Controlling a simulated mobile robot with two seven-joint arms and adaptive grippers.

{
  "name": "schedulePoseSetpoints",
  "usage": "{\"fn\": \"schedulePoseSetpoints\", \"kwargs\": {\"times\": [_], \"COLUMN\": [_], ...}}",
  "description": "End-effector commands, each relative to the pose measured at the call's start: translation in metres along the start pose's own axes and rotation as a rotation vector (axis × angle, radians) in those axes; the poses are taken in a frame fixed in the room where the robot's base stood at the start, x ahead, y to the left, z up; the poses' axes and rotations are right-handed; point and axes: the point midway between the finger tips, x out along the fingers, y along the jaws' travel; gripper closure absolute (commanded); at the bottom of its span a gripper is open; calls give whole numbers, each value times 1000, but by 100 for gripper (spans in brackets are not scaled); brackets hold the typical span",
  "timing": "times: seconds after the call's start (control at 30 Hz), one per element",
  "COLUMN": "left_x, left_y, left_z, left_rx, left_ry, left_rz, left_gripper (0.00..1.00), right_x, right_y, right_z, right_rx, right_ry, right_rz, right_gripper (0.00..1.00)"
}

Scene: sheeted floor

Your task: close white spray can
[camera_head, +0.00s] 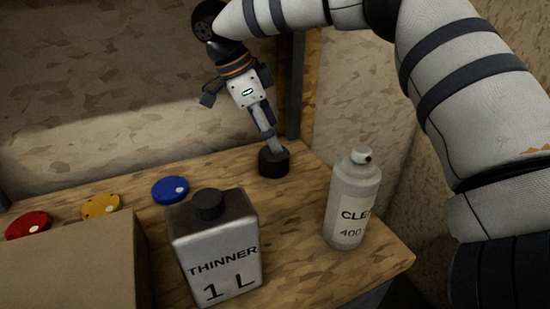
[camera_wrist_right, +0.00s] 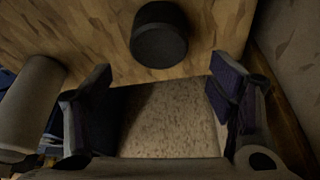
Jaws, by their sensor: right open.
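The white spray can (camera_head: 352,205) stands upright near the table's right edge, labelled "CLE.. 400". Its nozzle top (camera_head: 361,155) is bare. A pale cylinder at the left of the right wrist view, probably this can (camera_wrist_right: 32,100), is cut by the frame. A round black cap (camera_head: 273,161) sits on the table left of and behind the can; it also shows in the right wrist view (camera_wrist_right: 160,36). My right gripper (camera_head: 270,138) is by the cap. In the wrist view its fingers (camera_wrist_right: 160,80) are apart and empty, the cap ahead between them. My left gripper is not in view.
A thinner tin (camera_head: 218,250) with a black lid stands left of the can. A cardboard box (camera_head: 75,260) is at the front left. Red (camera_head: 27,225), yellow (camera_head: 101,206) and blue (camera_head: 170,189) discs lie behind. A post (camera_head: 299,85) and wall are close behind the cap.

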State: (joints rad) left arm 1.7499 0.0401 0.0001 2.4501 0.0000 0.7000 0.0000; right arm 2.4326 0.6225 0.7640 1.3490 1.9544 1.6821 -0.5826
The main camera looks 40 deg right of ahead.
Motion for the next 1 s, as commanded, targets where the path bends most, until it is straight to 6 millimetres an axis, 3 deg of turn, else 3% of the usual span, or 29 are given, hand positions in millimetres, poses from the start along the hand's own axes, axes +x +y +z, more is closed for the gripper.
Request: {"fn": "schedulePoseSetpoints", "kwargs": {"times": [0.27,0.63,0.97,1.0], "left_x": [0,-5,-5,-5], "left_y": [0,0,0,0], "left_z": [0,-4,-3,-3], "left_rx": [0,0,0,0], "left_ry": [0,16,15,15], "left_rz": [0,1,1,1], "left_gripper": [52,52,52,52], "right_x": [2,50,52,52], "right_y": [0,2,2,2], "right_z": [1,10,10,10], "right_rx": [0,1,0,0], "right_ry": [1,-1,0,0], "right_rz": [1,0,0,0], "right_gripper": [24,24,24,28]}}
